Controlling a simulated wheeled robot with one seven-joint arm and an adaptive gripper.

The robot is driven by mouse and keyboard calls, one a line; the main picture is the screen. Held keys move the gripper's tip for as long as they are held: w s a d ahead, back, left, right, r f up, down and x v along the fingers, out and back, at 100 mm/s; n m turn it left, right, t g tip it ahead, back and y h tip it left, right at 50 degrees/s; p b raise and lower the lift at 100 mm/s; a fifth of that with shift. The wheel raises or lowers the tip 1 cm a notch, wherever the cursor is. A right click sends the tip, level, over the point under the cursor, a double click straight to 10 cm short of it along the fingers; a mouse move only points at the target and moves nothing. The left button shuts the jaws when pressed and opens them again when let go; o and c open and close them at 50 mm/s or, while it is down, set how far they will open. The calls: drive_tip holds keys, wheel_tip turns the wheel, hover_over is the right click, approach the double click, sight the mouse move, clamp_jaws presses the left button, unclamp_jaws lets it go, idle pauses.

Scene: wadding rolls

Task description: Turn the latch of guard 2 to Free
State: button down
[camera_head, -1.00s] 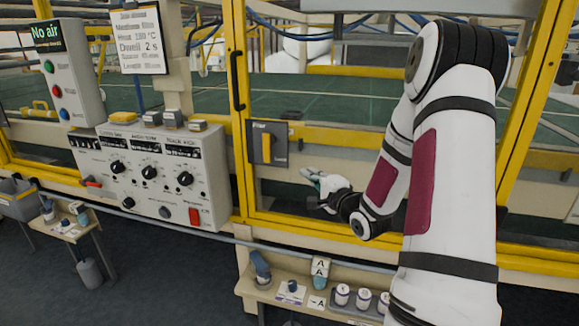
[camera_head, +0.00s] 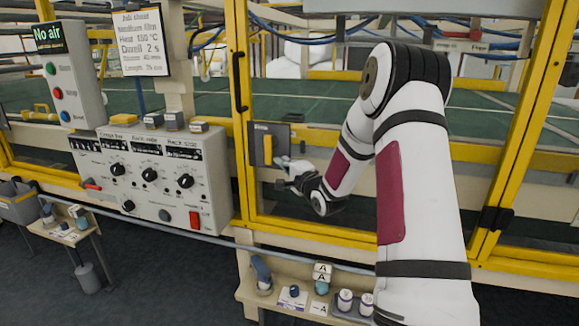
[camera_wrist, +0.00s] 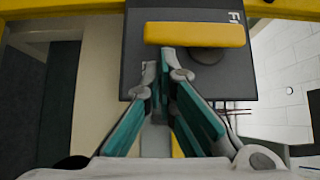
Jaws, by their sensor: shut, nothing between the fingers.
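The latch is a yellow bar handle (camera_head: 267,150) on a dark plate (camera_head: 284,132) fixed to the yellow-framed guard. The bar stands upright in the head view. In the wrist view the bar (camera_wrist: 195,34) lies across the plate, with a round dark hub behind it and part of a label starting with F. My gripper (camera_head: 283,162) is just right of the bar. In the wrist view my shut, empty gripper (camera_wrist: 166,62) has its fingertips at the bar's lower edge; I cannot tell if they touch. No guard number is readable.
A black pull handle (camera_head: 238,82) is on the yellow post left of the latch. A grey control box with knobs (camera_head: 160,175) stands further left. A low shelf (camera_head: 252,293) with cups and small items is below. Yellow frame bars edge the guard opening.

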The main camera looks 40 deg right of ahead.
idle(0.4)
drive_tip(key=shift+w+a+f+b, duration=0.15)
drive_tip(key=shift+f+b, duration=0.05)
drive_tip(key=shift+b, duration=0.15)
